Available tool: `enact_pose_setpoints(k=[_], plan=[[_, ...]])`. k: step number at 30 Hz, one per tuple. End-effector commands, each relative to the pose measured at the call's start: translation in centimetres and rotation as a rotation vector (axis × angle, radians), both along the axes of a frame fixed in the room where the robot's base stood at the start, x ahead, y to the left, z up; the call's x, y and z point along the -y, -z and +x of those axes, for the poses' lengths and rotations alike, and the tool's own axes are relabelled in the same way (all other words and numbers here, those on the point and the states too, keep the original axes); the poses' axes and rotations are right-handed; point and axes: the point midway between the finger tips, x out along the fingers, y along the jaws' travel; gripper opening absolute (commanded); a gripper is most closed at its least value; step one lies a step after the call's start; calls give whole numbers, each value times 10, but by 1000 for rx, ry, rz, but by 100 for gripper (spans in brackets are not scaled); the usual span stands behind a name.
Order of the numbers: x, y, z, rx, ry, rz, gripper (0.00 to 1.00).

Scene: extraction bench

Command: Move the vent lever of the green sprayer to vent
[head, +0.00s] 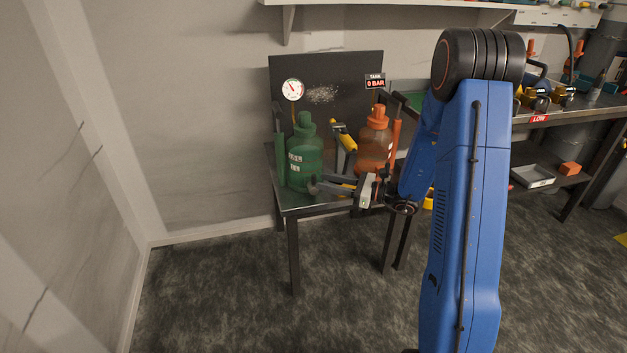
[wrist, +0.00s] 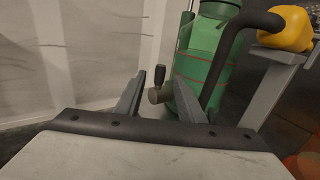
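The green sprayer (head: 304,160) stands upright on the small dark table at its left side. In the wrist view its green body (wrist: 214,52) is right of centre. The vent lever (wrist: 160,76), a black knob standing up from a round metal stub, shows low on the sprayer's left side. My gripper (head: 316,186) is in front of the sprayer's lower part and hides some of it. In the wrist view my gripper (wrist: 160,84) is open, with the lever seen between its two fingers. I cannot tell whether either finger touches it.
An orange sprayer (head: 374,146) stands to the right on the same table (head: 300,208). A yellow-handled part (head: 345,138) stands between them; a yellow piece (wrist: 287,28) and black hose are close on the right. A gauge (head: 293,90) and "0 BAR" display (head: 375,83) are behind.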

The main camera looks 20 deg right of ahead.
Motion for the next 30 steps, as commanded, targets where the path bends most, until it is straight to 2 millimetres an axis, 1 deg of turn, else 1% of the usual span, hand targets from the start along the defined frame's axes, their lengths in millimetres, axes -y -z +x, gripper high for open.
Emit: enact_pose_setpoints(k=[1,3,9,15,23,24,26,27,28,30], plan=[[-8,0,4,0,-4,0,36],[-16,0,10,1,-3,1,36],[-35,0,23,0,-2,0,36],[-43,0,28,0,-1,0,36],[-43,0,29,0,0,0,36],[-43,0,29,0,0,0,31],[-43,0,29,0,0,0,16],[-43,0,29,0,0,0,7],[-43,0,29,0,0,0,0],[-43,0,29,0,0,0,0]])
